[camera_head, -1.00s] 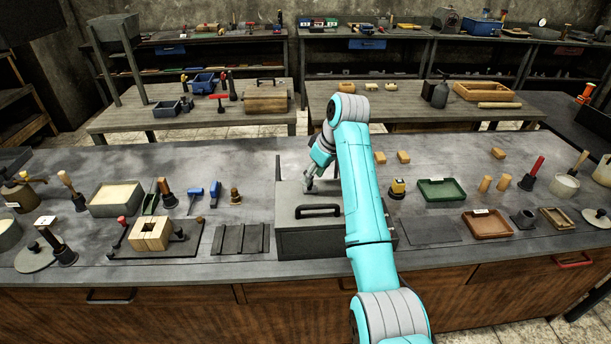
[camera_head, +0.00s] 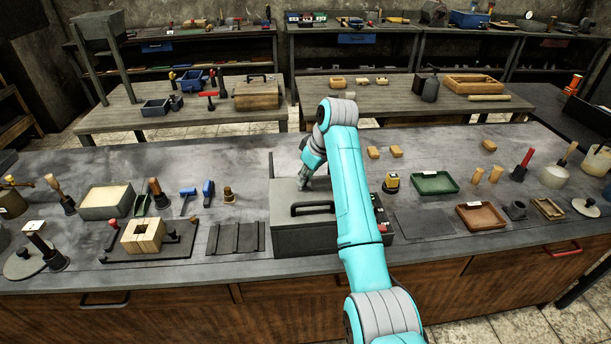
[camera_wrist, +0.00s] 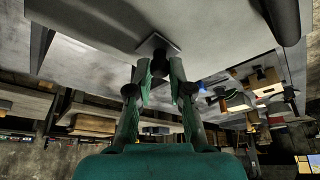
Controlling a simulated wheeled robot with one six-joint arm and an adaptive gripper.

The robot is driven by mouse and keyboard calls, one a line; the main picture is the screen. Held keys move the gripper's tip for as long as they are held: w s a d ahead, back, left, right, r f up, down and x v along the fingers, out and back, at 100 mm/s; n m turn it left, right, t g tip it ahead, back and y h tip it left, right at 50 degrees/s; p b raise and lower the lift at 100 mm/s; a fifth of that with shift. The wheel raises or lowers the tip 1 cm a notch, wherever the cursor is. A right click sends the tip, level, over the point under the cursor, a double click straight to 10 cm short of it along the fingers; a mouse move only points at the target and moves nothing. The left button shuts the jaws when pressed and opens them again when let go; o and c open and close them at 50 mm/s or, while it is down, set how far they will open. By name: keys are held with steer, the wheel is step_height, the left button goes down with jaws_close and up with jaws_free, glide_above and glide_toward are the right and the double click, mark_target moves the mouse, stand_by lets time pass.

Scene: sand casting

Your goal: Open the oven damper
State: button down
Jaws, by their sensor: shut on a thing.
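The oven is a dark grey box (camera_head: 290,238) on the near bench, with a black bar handle (camera_head: 312,208) at its front. My gripper (camera_head: 303,184) reaches down to the top of the oven, behind the handle. In the wrist view my gripper (camera_wrist: 158,80) has its two fingers on either side of a small dark knob. I take this knob to be the damper, with a square plate (camera_wrist: 158,42) at the oven's pale top surface. The fingers are shut on it. My fingers and arm partly hide the damper, so its exact setting cannot be told.
To the oven's left lie a ridged dark plate (camera_head: 237,238) and a wooden block frame (camera_head: 143,236). To its right stand a small yellow-and-black device (camera_head: 391,182), a green tray (camera_head: 434,183) and a brown tray (camera_head: 481,217). The bench behind the oven is mostly clear.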

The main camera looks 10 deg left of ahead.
mark_target(315, 184)
steer(key=shift+w+d, duration=0.3)
steer(key=shift+d, duration=0.65)
steer(key=shift+w+d, duration=0.25)
steer(key=shift+d, duration=0.7)
steer(key=c, duration=1.1)
jaws_free()
steer(key=shift+d, duration=0.15)
steer(key=shift+o, duration=0.2)
steer(key=v, duration=0.7)
steer(key=shift+r, duration=0.2)
